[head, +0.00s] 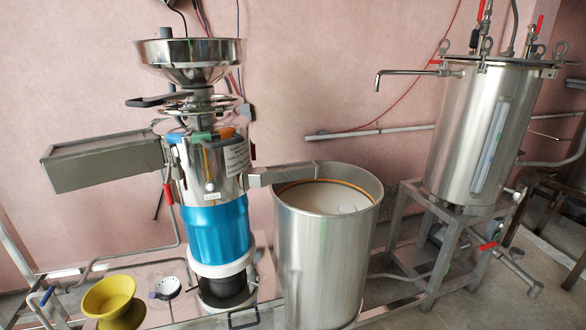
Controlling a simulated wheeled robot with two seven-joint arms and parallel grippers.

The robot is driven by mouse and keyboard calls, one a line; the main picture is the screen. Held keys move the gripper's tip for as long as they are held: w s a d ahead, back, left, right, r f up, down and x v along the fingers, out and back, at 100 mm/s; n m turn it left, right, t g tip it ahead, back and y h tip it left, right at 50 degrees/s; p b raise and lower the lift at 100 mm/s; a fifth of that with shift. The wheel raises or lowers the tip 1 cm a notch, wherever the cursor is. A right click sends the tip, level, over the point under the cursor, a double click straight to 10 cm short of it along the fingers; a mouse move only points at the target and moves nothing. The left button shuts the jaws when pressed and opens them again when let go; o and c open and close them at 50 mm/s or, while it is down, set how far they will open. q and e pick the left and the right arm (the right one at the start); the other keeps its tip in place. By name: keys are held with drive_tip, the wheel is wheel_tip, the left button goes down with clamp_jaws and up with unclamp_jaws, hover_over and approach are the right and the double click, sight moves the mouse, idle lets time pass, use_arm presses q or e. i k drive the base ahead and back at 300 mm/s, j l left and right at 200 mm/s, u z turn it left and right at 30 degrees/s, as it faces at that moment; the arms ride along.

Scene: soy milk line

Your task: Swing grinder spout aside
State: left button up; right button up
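The grinder (208,165) stands at left centre, with a steel hopper on top and a blue motor section below. A short metal spout (282,174) juts from its right side and reaches over the rim of an open steel barrel (322,262). A wide, box-shaped metal chute (103,162) sticks out from its left side. I cannot tell which of the two the task calls the spout. Neither of my grippers is in view.
A tall steel tank (487,135) with a side tap (400,74) stands on a metal frame at right. A yellow bowl (108,296) and a small white perforated item (168,287) are at lower left. A pink wall is behind.

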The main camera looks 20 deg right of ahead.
sight(273, 174)
drive_tip(key=i+l+u, duration=0.2)
drive_tip(key=l, duration=0.2)
drive_tip(key=i+l+u, duration=0.15)
drive_tip(key=l, duration=0.3)
drive_tip(key=i+l+u, duration=0.2)
drive_tip(key=l, duration=0.2)
drive_tip(key=l+u, duration=0.15)
drive_tip(key=l, duration=0.3)
